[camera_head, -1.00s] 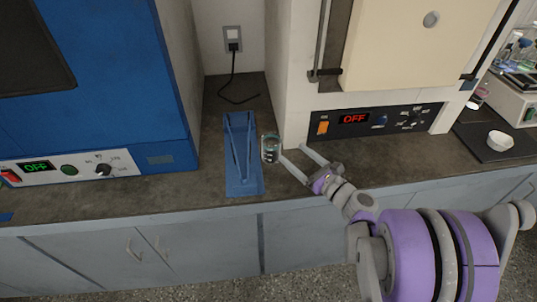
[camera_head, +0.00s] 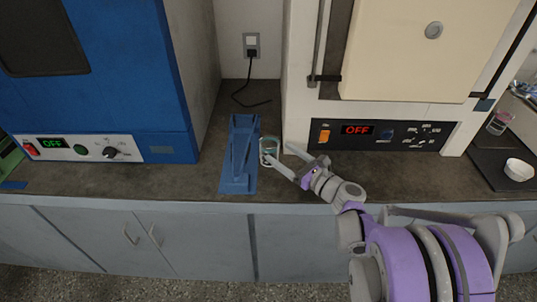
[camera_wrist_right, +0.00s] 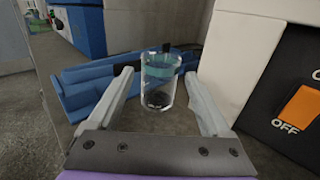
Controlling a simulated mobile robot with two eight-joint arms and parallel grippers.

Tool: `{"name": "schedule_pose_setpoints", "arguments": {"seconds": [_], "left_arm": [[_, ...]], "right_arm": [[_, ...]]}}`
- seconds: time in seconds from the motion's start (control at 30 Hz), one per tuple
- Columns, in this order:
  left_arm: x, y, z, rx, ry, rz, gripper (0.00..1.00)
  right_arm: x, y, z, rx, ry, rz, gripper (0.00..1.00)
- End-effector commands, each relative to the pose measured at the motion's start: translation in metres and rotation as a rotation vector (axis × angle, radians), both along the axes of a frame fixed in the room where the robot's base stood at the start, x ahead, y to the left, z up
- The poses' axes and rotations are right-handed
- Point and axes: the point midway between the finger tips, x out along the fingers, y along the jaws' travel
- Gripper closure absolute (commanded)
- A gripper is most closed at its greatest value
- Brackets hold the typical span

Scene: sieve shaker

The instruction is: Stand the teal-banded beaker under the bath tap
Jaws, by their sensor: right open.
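The clear glass beaker with a teal band (camera_head: 268,146) stands upright on the dark bench, just right of a blue frame and left of the cream oven. It also shows in the right wrist view (camera_wrist_right: 160,88), between my finger pads, with a dark patch at its base. My right gripper (camera_head: 277,152) is open, its fingers reaching around the beaker from the front right. In the right wrist view the open right gripper (camera_wrist_right: 158,76) has a finger on each side of it, with gaps visible. My left gripper and the bath tap are not in view.
The blue frame (camera_head: 239,180) lies close beside the beaker. A blue oven (camera_head: 110,90) stands at the left and a cream oven (camera_head: 390,100) at the right.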

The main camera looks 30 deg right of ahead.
Motion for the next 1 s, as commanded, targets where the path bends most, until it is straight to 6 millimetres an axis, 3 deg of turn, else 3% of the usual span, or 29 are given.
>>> {"name": "schedule_pose_setpoints", "arguments": {"seconds": [0.27,0.53,0.77,1.0], "left_arm": [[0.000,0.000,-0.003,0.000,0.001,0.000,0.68],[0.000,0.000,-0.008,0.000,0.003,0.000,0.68],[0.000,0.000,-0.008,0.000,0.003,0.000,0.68],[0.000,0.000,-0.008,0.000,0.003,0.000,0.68]], "right_arm": [[0.019,0.005,0.000,0.001,0.000,0.001,0.17],[0.057,0.014,0.000,0.001,0.000,0.001,0.17],[0.060,0.014,0.001,0.000,0.000,-0.001,0.17],[0.060,0.014,0.001,0.000,0.000,-0.001,0.57]]}}
